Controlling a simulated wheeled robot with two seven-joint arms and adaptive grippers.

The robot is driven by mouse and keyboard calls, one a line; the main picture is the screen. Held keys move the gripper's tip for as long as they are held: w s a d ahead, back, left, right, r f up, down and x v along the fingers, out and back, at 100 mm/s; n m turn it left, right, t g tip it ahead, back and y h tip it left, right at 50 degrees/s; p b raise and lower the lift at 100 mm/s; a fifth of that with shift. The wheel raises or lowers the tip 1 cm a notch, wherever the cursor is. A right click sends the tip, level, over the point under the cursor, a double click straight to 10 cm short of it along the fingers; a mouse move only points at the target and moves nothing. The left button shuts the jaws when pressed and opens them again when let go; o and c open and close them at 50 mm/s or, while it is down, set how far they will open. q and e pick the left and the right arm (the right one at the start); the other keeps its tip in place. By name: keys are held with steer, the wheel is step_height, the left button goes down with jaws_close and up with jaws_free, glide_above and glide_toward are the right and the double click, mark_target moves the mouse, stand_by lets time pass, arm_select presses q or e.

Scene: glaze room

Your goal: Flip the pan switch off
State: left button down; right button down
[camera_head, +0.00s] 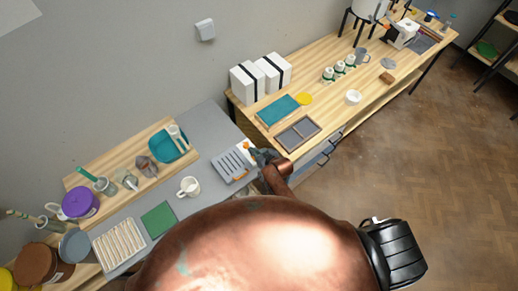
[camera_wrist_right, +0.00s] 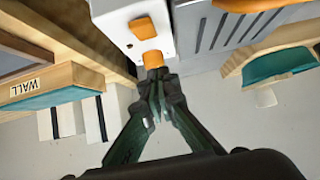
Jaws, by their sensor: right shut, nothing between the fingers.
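A grey slotted pan (camera_head: 229,166) lies on the grey counter in the head view, with a white switch box (camera_head: 245,148) at its right end. In the right wrist view the white box (camera_wrist_right: 128,14) carries two orange parts, a nearer orange knob (camera_wrist_right: 151,59) and another orange piece (camera_wrist_right: 143,28). I cannot tell which is the pan switch or its setting. My right gripper (camera_wrist_right: 155,73) is shut and empty, with its tips at the nearer knob, seemingly touching it. In the head view the right gripper (camera_head: 259,156) is beside the box.
A white mug (camera_head: 189,187) and a green mat (camera_head: 158,219) stand left of the pan. A wooden bench (camera_head: 330,122) to the right holds a grey framed tray (camera_head: 297,134) and a teal tray (camera_head: 279,110). My arm covers the lower middle.

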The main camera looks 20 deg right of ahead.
arm_select(q)
steer(key=shift+s+b, duration=0.1)
steer(key=shift+b, duration=0.45)
arm_select(e)
steer(key=s+d+r, duration=0.2)
steer(key=s+r, duration=0.3)
steer(key=r, duration=0.4)
steer(key=shift+s+d, duration=0.15)
steer(key=shift+s, duration=0.1)
